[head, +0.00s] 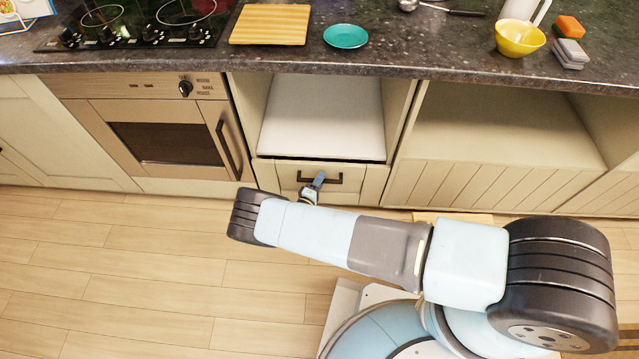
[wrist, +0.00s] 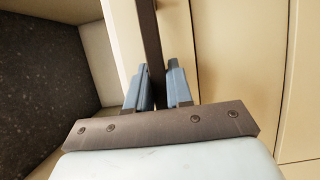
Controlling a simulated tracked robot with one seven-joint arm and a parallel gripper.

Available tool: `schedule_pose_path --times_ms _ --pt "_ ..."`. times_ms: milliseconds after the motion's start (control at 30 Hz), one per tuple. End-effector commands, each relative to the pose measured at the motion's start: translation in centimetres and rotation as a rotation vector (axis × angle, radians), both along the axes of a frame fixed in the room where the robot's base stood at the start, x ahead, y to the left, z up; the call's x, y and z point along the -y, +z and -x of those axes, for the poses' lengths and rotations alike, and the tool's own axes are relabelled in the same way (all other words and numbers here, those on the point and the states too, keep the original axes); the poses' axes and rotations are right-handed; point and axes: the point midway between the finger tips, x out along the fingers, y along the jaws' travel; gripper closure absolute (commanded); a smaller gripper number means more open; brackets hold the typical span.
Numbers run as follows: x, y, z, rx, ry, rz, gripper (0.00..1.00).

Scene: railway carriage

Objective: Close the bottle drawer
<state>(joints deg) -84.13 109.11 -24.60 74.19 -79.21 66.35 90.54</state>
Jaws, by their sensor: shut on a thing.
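The drawer front (head: 372,185) is a cream panel low in the cabinet, right of the oven, with a dark bar handle (head: 335,180). Its front looks close to the line of the neighbouring panels, with a thin dark gap along its top edge. I cannot see inside it, and no bottle shows. My gripper (head: 318,181) is at the handle, its fingers shut around the bar. In the wrist view, the dark handle (wrist: 149,35) runs between the two blue fingers of my gripper (wrist: 158,88).
An open compartment with a white shelf (head: 325,115) is above the drawer. The oven (head: 165,145) is to the left, an open cabinet (head: 500,125) to the right. The counter (head: 415,50) holds a cutting board (head: 270,24), teal plate (head: 346,37) and yellow bowl (head: 520,38). Floor at left is clear.

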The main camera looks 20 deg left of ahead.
Motion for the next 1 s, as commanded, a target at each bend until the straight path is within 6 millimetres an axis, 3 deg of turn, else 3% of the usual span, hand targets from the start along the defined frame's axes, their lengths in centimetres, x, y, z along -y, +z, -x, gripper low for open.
schedule_pose_path --times_ms 67,100,300,667,1000 --pt "0.3 -0.5 0.4 -0.011 -0.001 0.003 1.00" --pt "0.3 -0.5 0.5 -0.010 0.000 0.004 0.78" --pt "0.1 -0.4 0.5 -0.007 0.003 0.004 0.59" --pt "-0.2 -0.2 1.0 -0.003 0.005 0.004 0.58" --pt "-1.0 -0.2 6.7 -0.004 0.006 0.004 0.58"
